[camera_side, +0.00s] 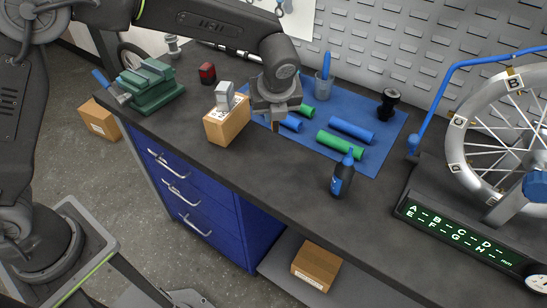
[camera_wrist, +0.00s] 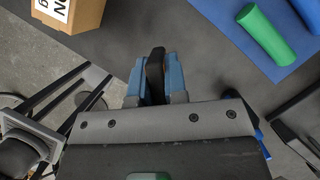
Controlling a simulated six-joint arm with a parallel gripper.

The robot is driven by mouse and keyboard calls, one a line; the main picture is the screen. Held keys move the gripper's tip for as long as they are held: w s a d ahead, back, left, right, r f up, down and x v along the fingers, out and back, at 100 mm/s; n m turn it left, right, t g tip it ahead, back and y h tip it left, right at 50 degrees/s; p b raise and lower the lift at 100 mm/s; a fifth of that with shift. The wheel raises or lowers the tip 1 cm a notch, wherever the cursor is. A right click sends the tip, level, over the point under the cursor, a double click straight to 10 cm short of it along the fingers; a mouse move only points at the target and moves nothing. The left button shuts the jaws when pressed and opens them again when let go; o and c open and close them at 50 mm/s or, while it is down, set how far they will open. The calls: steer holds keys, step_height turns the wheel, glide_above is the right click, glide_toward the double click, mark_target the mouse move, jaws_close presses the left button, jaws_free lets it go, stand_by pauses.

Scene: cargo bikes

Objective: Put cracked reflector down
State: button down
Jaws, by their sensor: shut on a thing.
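My gripper (camera_side: 275,116) points down over the bench, between a cardboard box and the blue mat. In the wrist view my gripper (camera_wrist: 155,80) has its blue fingers closed on a thin dark piece (camera_wrist: 155,68), seen edge-on; it appears to be the cracked reflector. Most of the piece is hidden by the fingers, and no crack can be made out. Whether it touches the bench is unclear.
The labelled box (camera_side: 227,125) holds a grey item and stands just left of my gripper. The blue mat (camera_side: 388,143) carries green and blue rolls. Bare bench (camera_side: 290,170) lies towards the front edge. A wheel (camera_side: 500,130) stands right.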

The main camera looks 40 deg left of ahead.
mark_target(276, 129)
step_height(276, 129, down, 11)
steer(key=shift+f, duration=0.1)
stand_by(0.4)
steer(key=c, duration=1.1)
jaws_free()
steer(key=shift+f, duration=0.1)
steer(key=shift+c, duration=0.2)
steer(key=v, duration=1.2)
steer(key=shift+r, duration=0.25)
steer(key=s+a+r+n+h, duration=0.1)
steer(key=s+a+r+n, duration=0.4)
steer(key=a+r+n, duration=0.25)
steer(key=s+a+r+n+t+h, duration=0.1)
steer(key=s+a+n, duration=0.3)
steer(key=s+n, duration=0.5)
steer(key=s+a+r+n+t+h, duration=0.1)
steer(key=s+a+r+n, duration=0.2)
steer(key=s+n, duration=0.6)
steer(key=shift+s+a+n, duration=0.35)
steer(key=shift+a+n, duration=0.4)
steer(key=shift+a, duration=0.2)
